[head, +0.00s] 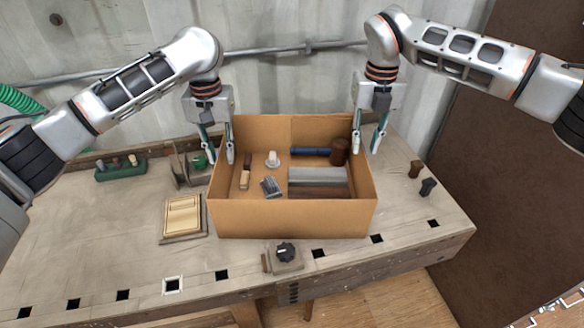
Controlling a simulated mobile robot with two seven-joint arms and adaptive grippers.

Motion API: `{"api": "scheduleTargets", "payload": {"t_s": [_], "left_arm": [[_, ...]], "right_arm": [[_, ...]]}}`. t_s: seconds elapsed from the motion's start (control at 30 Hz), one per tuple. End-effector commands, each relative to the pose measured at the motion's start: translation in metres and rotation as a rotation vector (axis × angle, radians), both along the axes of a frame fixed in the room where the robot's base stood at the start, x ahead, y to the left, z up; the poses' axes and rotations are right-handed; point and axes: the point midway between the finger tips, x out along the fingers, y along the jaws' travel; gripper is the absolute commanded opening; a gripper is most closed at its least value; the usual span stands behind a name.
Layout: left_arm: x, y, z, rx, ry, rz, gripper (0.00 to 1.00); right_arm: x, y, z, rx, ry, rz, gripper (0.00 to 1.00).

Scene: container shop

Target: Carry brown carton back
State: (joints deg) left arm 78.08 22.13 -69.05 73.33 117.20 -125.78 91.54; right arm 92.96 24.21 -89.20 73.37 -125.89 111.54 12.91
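The brown carton (290,218) is an open-topped box that appears to stand upright on the workbench. Inside it are a blue cylinder (309,151), a dark brown cylinder (339,152), a grey block (317,176) and several small pieces. My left gripper (218,155) points down at the carton's left wall, one finger outside and one inside. My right gripper (366,146) points down at the right wall, likewise with one finger inside and one outside. Both pairs of fingers are spread wider than the thin walls. Contact with the walls cannot be told.
The workbench (90,235) has square holes along its front edge. A cream block on a tray (183,217) stands close left of the carton, a black-knobbed piece (286,254) in front, two dark pegs (422,178) right. A green rack (121,171) is at the left. A corrugated wall closes the back.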

Motion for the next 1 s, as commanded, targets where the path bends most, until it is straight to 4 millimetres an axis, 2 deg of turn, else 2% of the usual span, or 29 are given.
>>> {"api": "scheduleTargets", "payload": {"t_s": [0.3, 0.43, 0.8, 1.0], "left_arm": [[0.000, 0.000, 0.000, -0.001, -0.001, 0.000, 0.22], [0.000, 0.000, -0.005, -0.002, 0.001, 0.000, 0.22], [-0.001, -0.001, -0.056, -0.002, 0.004, 0.000, 0.22], [-0.001, 0.000, -0.074, -0.002, 0.001, 0.000, 0.22]], "right_arm": [[0.000, 0.000, 0.000, 0.001, 0.000, 0.001, 0.22], [0.000, 0.000, -0.005, 0.001, 0.001, 0.001, 0.22], [-0.001, 0.001, -0.056, 0.002, 0.003, 0.001, 0.22], [0.000, 0.001, -0.073, 0.002, 0.001, 0.000, 0.22]]}}
